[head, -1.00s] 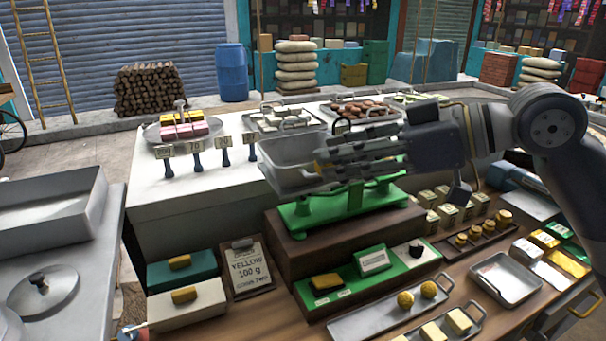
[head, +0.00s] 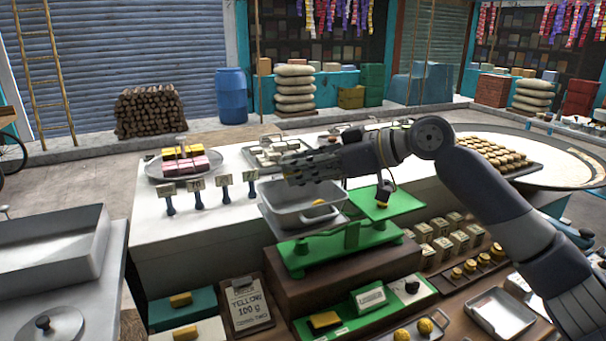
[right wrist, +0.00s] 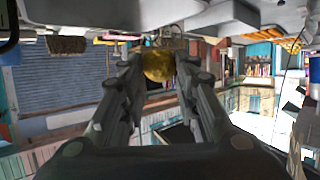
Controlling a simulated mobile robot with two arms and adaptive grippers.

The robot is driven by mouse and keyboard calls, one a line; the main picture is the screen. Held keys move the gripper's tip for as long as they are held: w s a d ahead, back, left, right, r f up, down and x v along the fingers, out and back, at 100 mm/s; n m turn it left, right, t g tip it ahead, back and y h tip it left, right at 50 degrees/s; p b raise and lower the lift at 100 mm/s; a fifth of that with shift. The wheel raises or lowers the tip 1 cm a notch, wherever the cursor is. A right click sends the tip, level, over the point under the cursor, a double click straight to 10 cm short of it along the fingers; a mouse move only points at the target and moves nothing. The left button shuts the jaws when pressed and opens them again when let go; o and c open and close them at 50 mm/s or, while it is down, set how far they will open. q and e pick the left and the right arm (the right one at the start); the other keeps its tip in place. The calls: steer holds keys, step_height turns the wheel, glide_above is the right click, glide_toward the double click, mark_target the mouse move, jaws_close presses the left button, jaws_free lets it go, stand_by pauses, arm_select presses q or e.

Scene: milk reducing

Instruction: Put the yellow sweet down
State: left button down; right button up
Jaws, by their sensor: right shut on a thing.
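A round yellow sweet (right wrist: 158,66) sits between the two fingertips of my right gripper (right wrist: 157,60) in the right wrist view; the gripper is shut on it. In the head view my right gripper (head: 289,168) points left, over the far side of the grey metal scale pan (head: 280,212). The held sweet is hidden there by the fingers. A small yellow piece (head: 318,202) shows inside the pan. The pan rests on the left side of the green balance scale (head: 325,245). My left gripper is not in view.
A dark weight with a yellow part (head: 383,193) is on the scale's right plate. Price signs (head: 223,183) stand left of the pan. A plate of pink and yellow sweets (head: 185,162) is behind. Two yellow balls (head: 424,327) lie on a front tray.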

steer(key=f+p, duration=0.1)
steer(key=f, duration=0.2)
steer(key=shift+w+f+p, duration=0.2)
steer(key=shift+p, duration=0.2)
steer(key=shift+f, duration=0.1)
steer(key=shift+a, duration=0.1)
